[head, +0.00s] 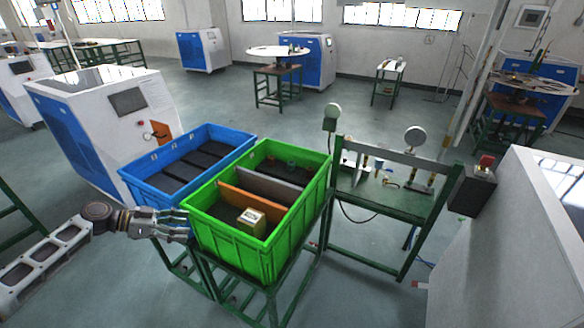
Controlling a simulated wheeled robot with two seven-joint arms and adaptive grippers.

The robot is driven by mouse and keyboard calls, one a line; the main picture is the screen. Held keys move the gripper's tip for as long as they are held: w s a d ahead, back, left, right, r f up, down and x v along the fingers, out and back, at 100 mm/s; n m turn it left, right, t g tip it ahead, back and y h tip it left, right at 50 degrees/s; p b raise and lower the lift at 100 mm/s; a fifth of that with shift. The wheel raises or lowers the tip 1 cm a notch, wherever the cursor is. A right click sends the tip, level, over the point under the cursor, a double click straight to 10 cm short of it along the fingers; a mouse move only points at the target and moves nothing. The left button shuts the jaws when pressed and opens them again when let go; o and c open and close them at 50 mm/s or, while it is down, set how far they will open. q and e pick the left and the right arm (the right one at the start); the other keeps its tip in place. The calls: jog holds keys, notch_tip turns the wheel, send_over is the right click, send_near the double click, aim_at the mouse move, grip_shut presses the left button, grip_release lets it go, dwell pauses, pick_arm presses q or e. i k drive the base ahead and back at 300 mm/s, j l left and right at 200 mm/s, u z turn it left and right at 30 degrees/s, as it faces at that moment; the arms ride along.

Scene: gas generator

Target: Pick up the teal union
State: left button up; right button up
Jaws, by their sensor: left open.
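A green crate (228,236) stands on a green metal stand, split by an orange divider (252,200) and a grey divider (270,185). In its far compartment lie small ring-like parts. One looks teal (291,163), but it is too small to tell for sure that it is the teal union. A tan box (251,221) sits in the near compartment. My left gripper (184,226) is open and empty, outside the crate at its left side, fingers pointing right towards the crate wall. My right gripper is not in view.
A blue crate (137,187) with dark blocks adjoins the green crate at the back left. To the right stands a green rig (400,207) with gauges and fittings. A white cabinet fills the lower right.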

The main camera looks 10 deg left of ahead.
aim_at(291, 164)
jog(key=i+l, duration=0.3)
jog(key=i, duration=0.15)
jog(key=i+l, duration=0.25)
jog(key=i, duration=0.2)
jog(key=i+l, duration=0.3)
jog(key=i, duration=0.15)
jog(key=i+l, duration=0.25)
jog(key=i, duration=0.2)
